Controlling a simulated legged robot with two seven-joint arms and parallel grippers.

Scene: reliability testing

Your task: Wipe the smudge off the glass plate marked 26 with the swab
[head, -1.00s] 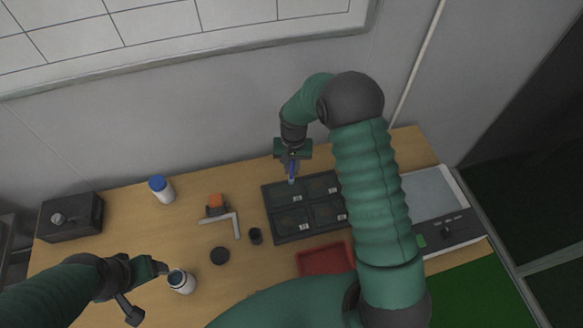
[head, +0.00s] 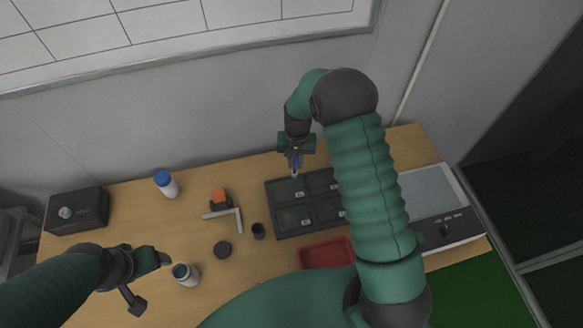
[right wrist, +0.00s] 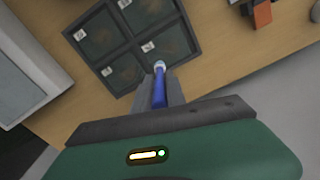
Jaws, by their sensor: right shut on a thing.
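A dark tray (head: 270,212) holds glass plates in separate compartments, each with a small white label too small to read. My right gripper (head: 295,152) is shut on the blue swab (right wrist: 158,92), white tip downward. The tip is over the far edge of the far-left plate (head: 284,190); whether it touches the glass I cannot tell. In the right wrist view that plate (right wrist: 162,42) shows a faint brownish mark.
A small dark cup (head: 258,231), a black disc (head: 222,249) and a metal square (head: 238,220) with an orange-topped block (head: 219,197) lie left of the tray. A red tray (head: 325,254) is in front. A blue-capped bottle (head: 166,184) and black box (head: 78,210) stand farther left.

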